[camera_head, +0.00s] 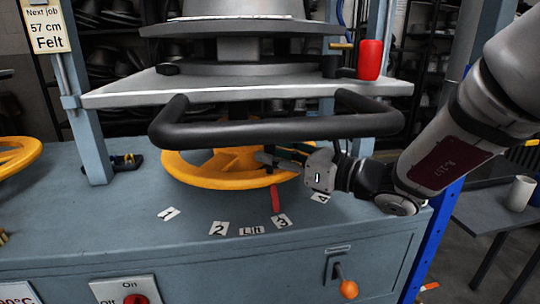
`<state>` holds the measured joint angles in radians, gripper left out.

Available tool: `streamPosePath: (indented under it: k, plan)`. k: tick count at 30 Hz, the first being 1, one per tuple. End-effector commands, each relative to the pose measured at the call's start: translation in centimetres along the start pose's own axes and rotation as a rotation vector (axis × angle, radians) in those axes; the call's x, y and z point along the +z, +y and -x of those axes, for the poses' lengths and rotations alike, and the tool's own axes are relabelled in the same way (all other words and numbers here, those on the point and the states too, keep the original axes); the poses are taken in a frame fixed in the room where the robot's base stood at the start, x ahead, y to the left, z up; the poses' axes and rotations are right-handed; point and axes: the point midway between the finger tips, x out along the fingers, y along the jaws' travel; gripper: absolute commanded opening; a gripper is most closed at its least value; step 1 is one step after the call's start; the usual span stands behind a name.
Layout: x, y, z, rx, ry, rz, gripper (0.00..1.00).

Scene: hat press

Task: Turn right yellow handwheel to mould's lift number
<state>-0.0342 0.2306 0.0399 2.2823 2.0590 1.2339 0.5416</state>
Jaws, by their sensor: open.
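The right yellow handwheel (203,178) lies flat on the press bench, below a black bar handle. A red pointer (275,199) hangs at its front right rim, its lower end close to card 3 (283,222). Other cards on the bench read 1 (168,214), 2 (218,229), LIFT (251,231) and 4 (320,197). My gripper (268,158) reaches in from the right, open, with its fingers over the wheel's right part, near the hub and a spoke. I cannot tell whether they touch. No lift number on the mould is readable.
The black bar handle (275,130) and grey plate (250,94) sit close above my gripper. A red cylinder (370,60) stands on the plate. A sign (46,28) reads "Next job 57 cm Felt". An orange-knobbed lever (346,288) is on the front panel. Another yellow wheel (22,155) is left.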

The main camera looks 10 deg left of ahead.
Motion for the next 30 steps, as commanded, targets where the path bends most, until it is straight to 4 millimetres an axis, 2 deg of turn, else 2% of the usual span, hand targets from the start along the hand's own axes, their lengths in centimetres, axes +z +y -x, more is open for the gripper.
streamPosePath:
  k: [5, 14, 15, 20, 30]
  plan:
    - [0.0, 0.1, -1.4, 0.001, 0.0, 0.0, 0.4]
    - [0.0, 0.0, -1.6, 0.0, 0.0, 0.0, 0.4]
    - [0.0, 0.0, -1.6, 0.001, 0.0, 0.0, 0.36]
    - [0.0, 0.0, -1.6, 0.001, 0.001, 0.0, 0.0]
    - [0.0, -0.3, -1.4, 0.013, 0.002, 0.0, 0.0]
